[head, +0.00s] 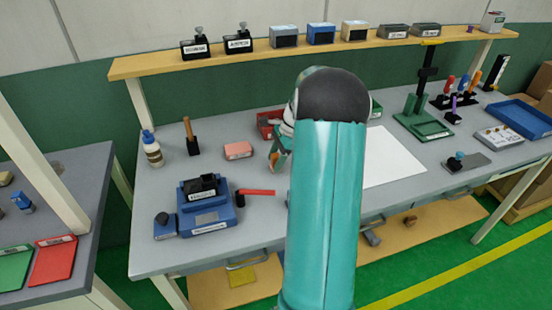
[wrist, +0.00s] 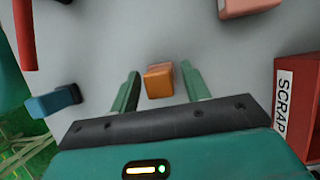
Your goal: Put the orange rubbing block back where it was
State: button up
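The orange rubbing block (wrist: 158,82) lies on the grey bench top in the wrist view, between the two fingertips of my gripper (wrist: 160,80). A narrow gap shows on each side of it, so the fingers look open and apart from it. In the head view, my gripper (head: 278,152) is low over the bench, partly hidden behind my arm, and a small bit of orange (head: 273,157) shows beside it. No marked resting place for the block can be made out.
A red SCRAP bin (wrist: 296,108) stands at the right in the wrist view, with a pink block (wrist: 248,6) above. A blue fixture (head: 207,208), red-handled tool (head: 257,192), bottle (head: 151,149) and white sheet (head: 395,158) occupy the bench. A shelf (head: 140,67) runs behind.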

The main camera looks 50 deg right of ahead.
jog(key=v, duration=1.2)
jog(key=shift+r, duration=0.15)
jog(key=a+r+n+h, duration=0.1)
jog(key=a+r+n, duration=0.25)
jog(key=a, duration=0.55)
jog(key=a+r+n+h, duration=0.1)
jog(key=a+r+n, duration=0.25)
jog(key=a, duration=0.45)
jog(key=a+r+n+h, duration=0.15)
jog(key=a+n, duration=0.25)
jog(key=a, duration=0.5)
jog(key=s+a+f+n+t, duration=0.1)
jog(key=s+a+n+t, duration=0.2)
jog(key=s+a+n, duration=0.9)
jog(key=s+a, duration=0.1)
jog(key=a, duration=0.2)
jog(key=shift+a+f+n, duration=0.3)
jog(key=shift+f+n, duration=0.1)
jog(key=shift+s+d+h, duration=0.1)
jog(key=shift+s+h, duration=0.05)
jog(key=shift+h, duration=0.1)
